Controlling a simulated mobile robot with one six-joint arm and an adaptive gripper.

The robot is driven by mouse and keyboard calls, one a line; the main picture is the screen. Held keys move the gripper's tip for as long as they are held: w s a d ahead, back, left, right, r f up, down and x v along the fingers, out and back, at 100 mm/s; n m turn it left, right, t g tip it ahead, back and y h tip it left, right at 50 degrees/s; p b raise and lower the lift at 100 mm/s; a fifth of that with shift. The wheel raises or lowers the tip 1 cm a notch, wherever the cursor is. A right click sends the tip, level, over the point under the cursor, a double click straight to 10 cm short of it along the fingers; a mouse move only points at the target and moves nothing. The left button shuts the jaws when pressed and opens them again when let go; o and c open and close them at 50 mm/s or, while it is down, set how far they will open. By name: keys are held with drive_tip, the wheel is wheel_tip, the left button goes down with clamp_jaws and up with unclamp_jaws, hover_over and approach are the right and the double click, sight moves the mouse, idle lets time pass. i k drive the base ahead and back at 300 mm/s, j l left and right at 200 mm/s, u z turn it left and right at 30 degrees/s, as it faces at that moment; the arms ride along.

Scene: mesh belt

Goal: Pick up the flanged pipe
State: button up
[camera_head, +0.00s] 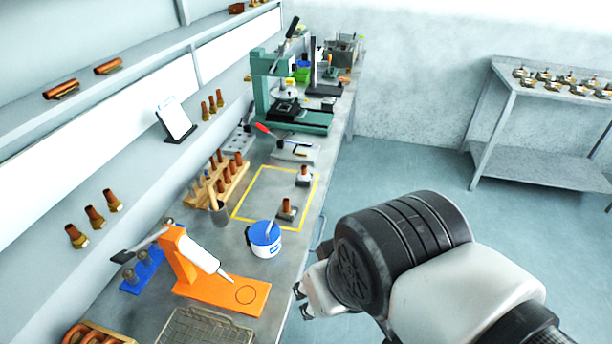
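I cannot tell which one the task names. My gripper (301,301) is at the lower middle, beside the bench's right edge. Its dark fingertips are apart with nothing seen between them. It is clear of both pipes. My wrist hides part of the gripper.
A blue-and-white tub (263,240) stands near the closer pipe. An orange stand (222,286) and wire basket (200,330) are nearer. A wooden rack (229,181) holds copper pipes to the left. A green press (290,118) stands behind. Floor to the right is clear.

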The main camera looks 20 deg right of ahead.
sight(286, 212)
drive_tip(key=i+l+u, duration=0.55)
drive_tip(key=l+u, duration=0.25)
drive_tip(key=l, duration=0.15)
drive_tip(key=i+l+u, duration=0.3)
drive_tip(key=k+l, duration=0.05)
drive_tip(key=k, duration=0.05)
